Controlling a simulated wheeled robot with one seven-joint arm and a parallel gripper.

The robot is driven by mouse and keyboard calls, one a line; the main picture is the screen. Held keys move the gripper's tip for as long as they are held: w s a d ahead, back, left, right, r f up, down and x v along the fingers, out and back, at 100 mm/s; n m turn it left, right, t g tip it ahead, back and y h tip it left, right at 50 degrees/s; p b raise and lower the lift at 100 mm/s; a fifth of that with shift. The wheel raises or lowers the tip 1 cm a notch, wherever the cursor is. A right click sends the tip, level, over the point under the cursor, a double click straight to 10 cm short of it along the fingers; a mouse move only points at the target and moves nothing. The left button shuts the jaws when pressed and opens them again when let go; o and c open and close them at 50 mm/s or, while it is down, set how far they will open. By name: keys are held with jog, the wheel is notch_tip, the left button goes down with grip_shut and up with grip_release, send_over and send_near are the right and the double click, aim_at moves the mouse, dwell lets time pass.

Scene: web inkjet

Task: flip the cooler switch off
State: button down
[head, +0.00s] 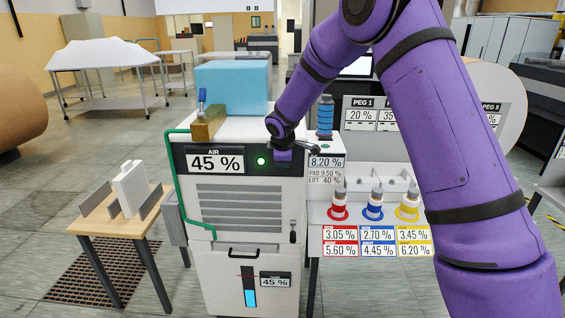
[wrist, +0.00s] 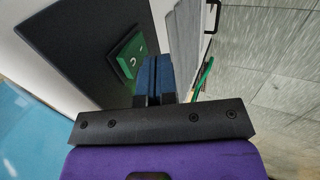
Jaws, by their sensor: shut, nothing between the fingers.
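The cooler (head: 250,250) is a white cabinet with a dark AIR panel reading 45 %. A small lamp on that panel glows green. In the wrist view a green rocker switch (wrist: 131,57) with pale marks stands on the dark panel (wrist: 85,45). My gripper (head: 283,155) is at the right part of the panel, just right of the lamp, and hides what is behind it. In the wrist view my gripper (wrist: 154,76) shows its blue fingers together and empty, beside the switch. I cannot tell whether they touch it.
A light blue box (head: 232,86) and a brass block (head: 207,122) sit on the cabinet top. A green pipe (head: 174,175) runs down its left side. A wooden stand (head: 100,222) is at left; ink bottles (head: 374,205) stand at right.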

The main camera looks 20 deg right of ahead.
jog(key=shift+w+d, duration=0.1)
jog(key=shift+w, duration=0.6)
jog(key=shift+w+d+r+g, duration=0.1)
jog(key=shift+w+d+g, duration=0.05)
jog(key=shift+w+g, duration=0.25)
jog(key=shift+r, duration=0.15)
jog(key=shift+r, duration=0.7)
jog(key=shift+s, duration=0.1)
